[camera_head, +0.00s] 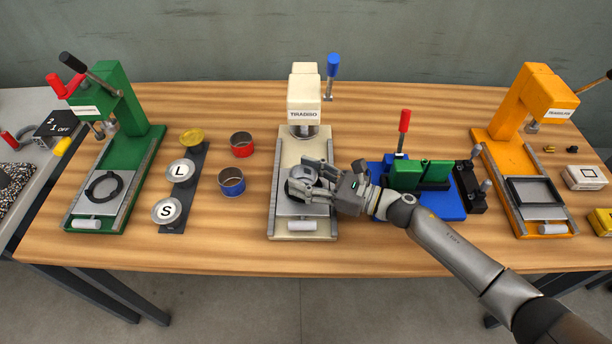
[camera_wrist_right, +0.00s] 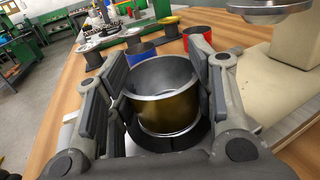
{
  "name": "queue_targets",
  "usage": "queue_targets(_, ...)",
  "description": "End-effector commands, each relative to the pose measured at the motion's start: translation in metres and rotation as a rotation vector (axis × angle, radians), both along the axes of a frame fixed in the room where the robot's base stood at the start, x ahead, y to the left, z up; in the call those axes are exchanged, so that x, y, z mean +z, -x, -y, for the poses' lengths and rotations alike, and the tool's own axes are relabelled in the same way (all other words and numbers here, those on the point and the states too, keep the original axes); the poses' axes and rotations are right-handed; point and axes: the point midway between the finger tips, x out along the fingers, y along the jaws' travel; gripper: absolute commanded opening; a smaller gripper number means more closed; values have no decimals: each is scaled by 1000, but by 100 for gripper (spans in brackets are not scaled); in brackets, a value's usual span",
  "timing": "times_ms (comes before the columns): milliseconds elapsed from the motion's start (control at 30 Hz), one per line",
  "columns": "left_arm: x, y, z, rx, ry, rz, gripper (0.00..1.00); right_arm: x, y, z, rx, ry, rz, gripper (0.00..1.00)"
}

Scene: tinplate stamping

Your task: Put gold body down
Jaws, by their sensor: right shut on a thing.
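The gold body (camera_wrist_right: 168,108) is an open metal cup, gold outside and grey inside, upright between the fingers of my right gripper in the right wrist view. My right gripper (camera_head: 311,185) is shut on it, over the base plate of the cream press (camera_head: 290,228) in the head view. The fingers hide most of the body there. Whether the body touches the plate or is slightly above it, I cannot tell. My left gripper is not in view.
A red cup (camera_head: 242,150) and a blue cup (camera_head: 231,188) stand left of the cream press. A blue fixture with green blocks (camera_head: 422,174) stands close on its right. A green press (camera_head: 120,150) and an orange press (camera_head: 520,150) stand at the sides.

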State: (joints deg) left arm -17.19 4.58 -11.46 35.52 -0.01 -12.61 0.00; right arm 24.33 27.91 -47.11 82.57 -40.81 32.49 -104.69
Motion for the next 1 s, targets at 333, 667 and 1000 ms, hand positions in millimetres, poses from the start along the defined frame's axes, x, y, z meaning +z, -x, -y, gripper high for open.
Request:
queue_targets(333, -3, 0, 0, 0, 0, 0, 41, -2, 0, 0, -1, 1, 0, 71)
queue_targets(667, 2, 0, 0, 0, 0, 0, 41, 0, 0, 0, 0, 0, -1, 71)
queue_targets(1000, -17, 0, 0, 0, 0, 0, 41, -8, 21, 51, -1, 4, -1, 71)
